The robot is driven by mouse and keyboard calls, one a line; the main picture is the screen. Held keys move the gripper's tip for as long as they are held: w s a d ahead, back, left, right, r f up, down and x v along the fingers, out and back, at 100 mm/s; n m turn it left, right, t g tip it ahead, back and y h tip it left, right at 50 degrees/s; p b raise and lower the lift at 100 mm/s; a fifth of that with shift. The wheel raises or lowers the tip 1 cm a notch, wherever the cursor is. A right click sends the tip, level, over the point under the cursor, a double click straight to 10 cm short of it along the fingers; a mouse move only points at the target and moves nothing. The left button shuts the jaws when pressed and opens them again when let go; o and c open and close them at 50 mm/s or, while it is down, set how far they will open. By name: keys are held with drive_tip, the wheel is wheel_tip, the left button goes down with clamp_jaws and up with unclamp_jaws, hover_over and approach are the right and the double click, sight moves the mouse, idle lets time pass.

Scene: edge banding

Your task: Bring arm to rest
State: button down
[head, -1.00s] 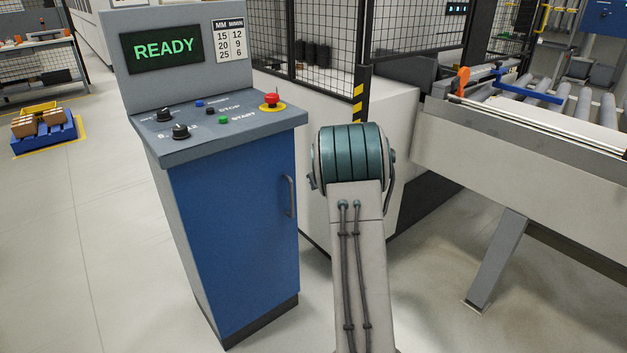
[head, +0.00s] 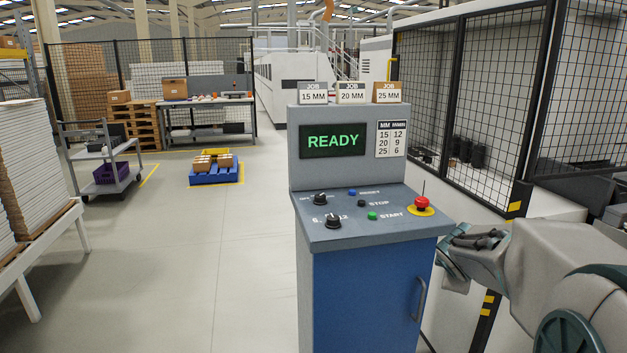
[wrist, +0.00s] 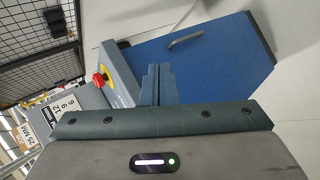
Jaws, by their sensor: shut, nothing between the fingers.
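My arm reaches in from the right edge of the head view, folded low beside the control console (head: 360,250). My gripper shows in the wrist view (wrist: 158,84), where its two dark fingers lie together with nothing between them. In the head view the gripper end sits just right of the console and its fingertips cannot be made out clearly. The console's screen (head: 334,141) reads READY in green. A red emergency button (head: 422,203) is on its sloped panel, with a green START button (head: 372,216) and black knobs. The red button also shows in the wrist view (wrist: 101,80).
A black mesh fence (head: 470,110) stands behind my arm at the right. Three job cards (head: 351,93) stand on top of the console. A blue pallet with boxes (head: 215,172), a cart (head: 105,165) and stacked boards (head: 35,160) are at left. The floor between them is clear.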

drive_tip(key=s+a+m+g+y+p, duration=0.1)
drive_tip(key=s+a+m, duration=0.3)
drive_tip(key=s, duration=0.4)
drive_tip(key=s+a+f+m+g+y+p, duration=0.1)
drive_tip(key=s+a+m+g+y+p, duration=0.1)
drive_tip(key=s+a, duration=0.4)
drive_tip(key=s+a+m+g+y+p, duration=0.1)
drive_tip(key=s+a+m+g, duration=0.2)
drive_tip(key=s, duration=0.7)
drive_tip(key=a+m, duration=0.2)
drive_tip(key=m, duration=0.1)
drive_tip(key=shift+s+a+f+y+p, duration=0.2)
drive_tip(key=shift+a+y+p, duration=0.05)
drive_tip(key=shift+y+p, duration=0.05)
